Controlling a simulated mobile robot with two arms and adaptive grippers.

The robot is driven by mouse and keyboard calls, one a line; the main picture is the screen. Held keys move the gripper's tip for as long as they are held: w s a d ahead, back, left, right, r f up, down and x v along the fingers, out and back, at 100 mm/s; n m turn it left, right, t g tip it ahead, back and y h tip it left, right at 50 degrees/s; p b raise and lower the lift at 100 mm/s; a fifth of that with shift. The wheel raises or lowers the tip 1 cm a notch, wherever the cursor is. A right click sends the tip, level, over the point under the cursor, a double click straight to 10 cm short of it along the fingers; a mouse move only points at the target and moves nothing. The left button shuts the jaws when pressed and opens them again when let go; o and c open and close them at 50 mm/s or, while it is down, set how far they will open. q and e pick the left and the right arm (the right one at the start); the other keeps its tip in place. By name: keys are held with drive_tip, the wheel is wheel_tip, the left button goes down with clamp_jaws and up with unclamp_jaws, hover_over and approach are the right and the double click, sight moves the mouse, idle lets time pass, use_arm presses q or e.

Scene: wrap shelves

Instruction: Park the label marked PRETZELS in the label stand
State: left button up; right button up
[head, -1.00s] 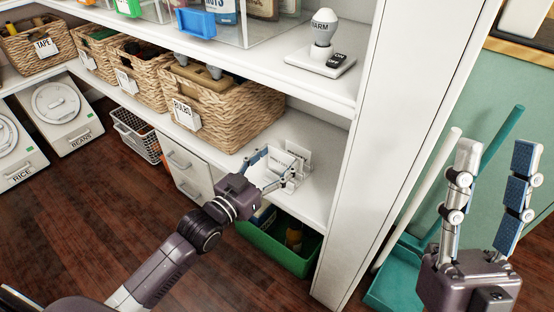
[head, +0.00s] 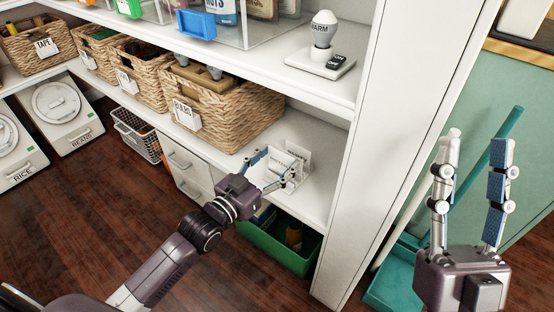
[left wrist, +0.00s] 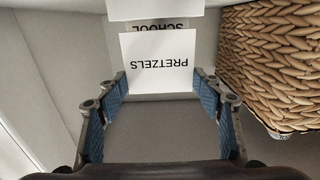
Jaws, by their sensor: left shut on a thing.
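The white PRETZELS label (left wrist: 158,65) stands between the fingertips of my left gripper (left wrist: 160,82) in the left wrist view, its text upside down there. My left gripper (head: 266,172) is shut on the label by its side edges, low over the lower shelf. The white label stand (head: 296,160) is right at the fingers in the head view. I cannot tell whether the held label touches it. A SCHOOL label (left wrist: 162,26) shows just behind the PRETZELS label, partly covered. My right gripper (head: 475,145) is open and empty, at the right.
A wicker basket (head: 235,115) stands on the lower shelf (head: 318,200), left of the stand. A white upright panel (head: 385,130) closes the shelf's right side. A green crate (head: 268,238) is below. A lamp (head: 323,30) stands on the shelf above. A teal dustpan (head: 392,285) is at right.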

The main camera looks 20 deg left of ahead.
drive_tip(key=shift+w+f, duration=0.15)
drive_tip(key=shift+w, duration=0.15)
drive_tip(key=shift+w+f, duration=0.1)
